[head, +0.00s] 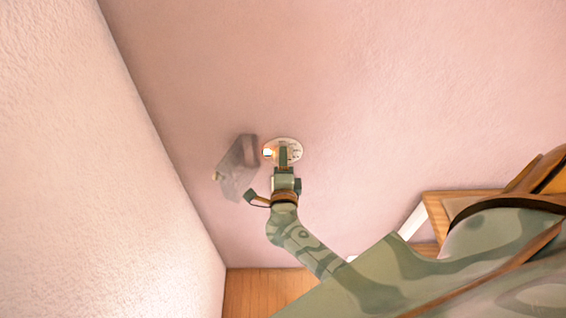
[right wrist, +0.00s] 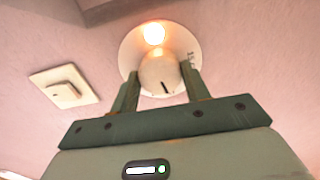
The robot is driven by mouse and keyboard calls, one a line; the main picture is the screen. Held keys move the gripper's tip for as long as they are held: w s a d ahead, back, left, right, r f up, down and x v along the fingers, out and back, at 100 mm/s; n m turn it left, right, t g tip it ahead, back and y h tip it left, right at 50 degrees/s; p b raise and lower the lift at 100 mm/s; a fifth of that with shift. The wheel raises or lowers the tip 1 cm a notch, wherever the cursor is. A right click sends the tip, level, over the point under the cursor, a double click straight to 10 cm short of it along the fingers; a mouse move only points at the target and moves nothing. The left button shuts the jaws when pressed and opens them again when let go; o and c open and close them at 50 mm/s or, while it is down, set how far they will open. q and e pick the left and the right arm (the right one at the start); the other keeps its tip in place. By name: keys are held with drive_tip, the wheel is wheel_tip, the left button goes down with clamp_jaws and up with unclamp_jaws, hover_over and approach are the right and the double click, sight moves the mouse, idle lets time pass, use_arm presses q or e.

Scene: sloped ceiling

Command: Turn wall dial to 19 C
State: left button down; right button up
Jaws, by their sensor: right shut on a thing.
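The wall dial (head: 294,148) is a round white plate on the pink wall, with small dark marks and a glowing orange-white spot at its left edge in the head view. In the right wrist view the dial plate (right wrist: 133,50) carries a pale round knob (right wrist: 160,78) with a short dark pointer line. My right gripper (head: 283,154) has its fingers on both sides of this knob and is shut on it; it also shows in the right wrist view (right wrist: 160,74). Some print shows at the plate's right; I cannot read the number. My left gripper is out of view.
A pale square switch plate (right wrist: 62,87) is on the wall left of the dial in the right wrist view. A grey shadow-like patch lies left of the dial in the head view. Wooden furniture (head: 438,215) stands at the right. The wall around is mostly clear.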

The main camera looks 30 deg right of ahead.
idle(0.4)
drive_tip(key=o, duration=1)
drive_tip(key=shift+a+f, duration=0.1)
drive_tip(key=shift+a, duration=0.05)
